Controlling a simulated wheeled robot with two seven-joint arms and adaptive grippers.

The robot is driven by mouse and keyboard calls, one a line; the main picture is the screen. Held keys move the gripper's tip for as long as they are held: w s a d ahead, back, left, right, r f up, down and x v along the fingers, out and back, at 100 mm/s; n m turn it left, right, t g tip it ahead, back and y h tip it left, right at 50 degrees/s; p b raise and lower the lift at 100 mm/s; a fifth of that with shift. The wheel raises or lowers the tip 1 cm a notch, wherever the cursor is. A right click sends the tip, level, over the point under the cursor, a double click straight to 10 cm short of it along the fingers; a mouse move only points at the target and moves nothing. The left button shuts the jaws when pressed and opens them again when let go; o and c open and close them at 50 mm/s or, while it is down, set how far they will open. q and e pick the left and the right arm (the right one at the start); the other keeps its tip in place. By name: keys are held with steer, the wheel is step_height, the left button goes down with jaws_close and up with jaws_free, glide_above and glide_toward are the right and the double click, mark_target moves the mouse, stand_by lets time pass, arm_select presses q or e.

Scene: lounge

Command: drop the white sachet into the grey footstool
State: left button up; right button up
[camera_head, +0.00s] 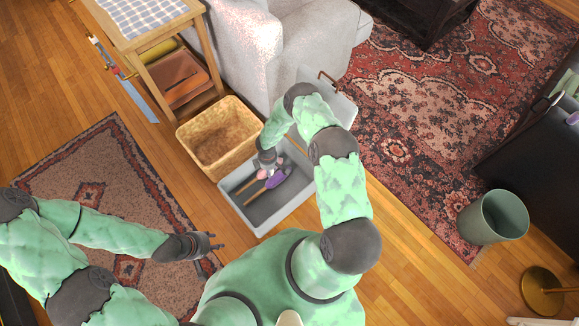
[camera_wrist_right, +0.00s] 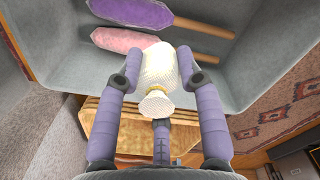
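The grey footstool (camera_head: 232,184) is an open box, with two long-handled brushes or similar tools lying inside. In the right wrist view its grey inner wall (camera_wrist_right: 258,95) fills much of the upper part. My right gripper (camera_head: 268,160) is over the box's far left part. In the right wrist view, its fingers are closed on the white sachet (camera_wrist_right: 158,68), a pale bundle with a tied neck. The sachet is hard to make out in the head view. My left gripper (camera_head: 214,241) is empty above the floor, left of the box, its fingers apart.
A purple tool (camera_head: 276,179) and a pink one (camera_head: 262,174) lie in the box. A wicker basket (camera_head: 188,132) stands just beside it. The armchair (camera_head: 235,40) and wooden side table (camera_head: 125,40) stand behind. A green bin (camera_head: 494,217) is at right.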

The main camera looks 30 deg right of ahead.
steer(key=o, duration=0.4)
step_height(320, 180, up, 12)
stand_by(0.6)
stand_by(0.4)
